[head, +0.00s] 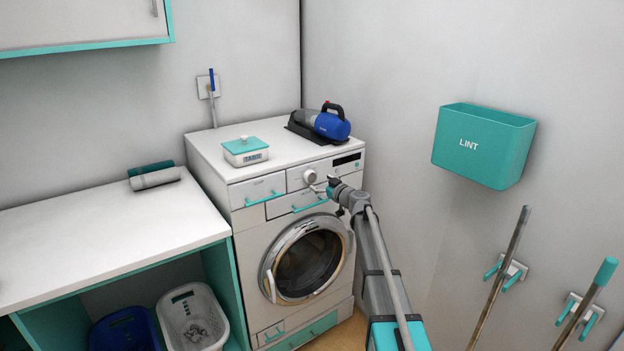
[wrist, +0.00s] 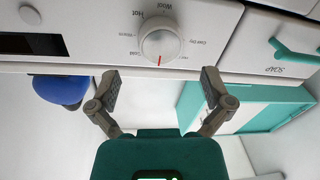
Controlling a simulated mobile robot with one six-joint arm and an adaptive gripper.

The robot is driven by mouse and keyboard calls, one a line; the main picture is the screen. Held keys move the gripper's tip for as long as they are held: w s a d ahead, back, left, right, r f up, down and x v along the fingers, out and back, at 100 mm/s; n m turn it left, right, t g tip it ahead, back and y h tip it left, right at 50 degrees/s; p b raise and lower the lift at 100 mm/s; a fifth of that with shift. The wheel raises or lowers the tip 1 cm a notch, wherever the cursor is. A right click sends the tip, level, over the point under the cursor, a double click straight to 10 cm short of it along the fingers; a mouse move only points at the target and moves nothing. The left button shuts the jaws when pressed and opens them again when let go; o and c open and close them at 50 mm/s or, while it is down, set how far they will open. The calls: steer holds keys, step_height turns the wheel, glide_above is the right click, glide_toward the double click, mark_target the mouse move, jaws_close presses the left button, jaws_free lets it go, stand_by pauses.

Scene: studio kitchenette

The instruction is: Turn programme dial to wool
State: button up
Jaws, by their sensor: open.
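The programme dial (head: 309,176) is a round white knob on the washing machine's (head: 246,252) front panel. In the wrist view the dial (wrist: 160,42) has a red pointer line at its lower edge in the picture. The Wool label (wrist: 155,5) is at the picture's top edge, across the dial from the red line. Hot, Warm and Cold are printed on the left. My gripper (head: 323,187) is close to the dial; in the wrist view my gripper (wrist: 160,80) is open, its two fingers spread wide and empty, apart from the dial.
The soap drawer (wrist: 290,60) with a teal handle is beside the dial. A dark display (wrist: 30,43) is on the other side. A lint bin (head: 483,146) hangs on the right wall.

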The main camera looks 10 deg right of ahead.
mark_target(312, 178)
steer(key=shift+x, duration=2.55)
steer(key=c, duration=1.1)
steer(key=shift+o, duration=0.2)
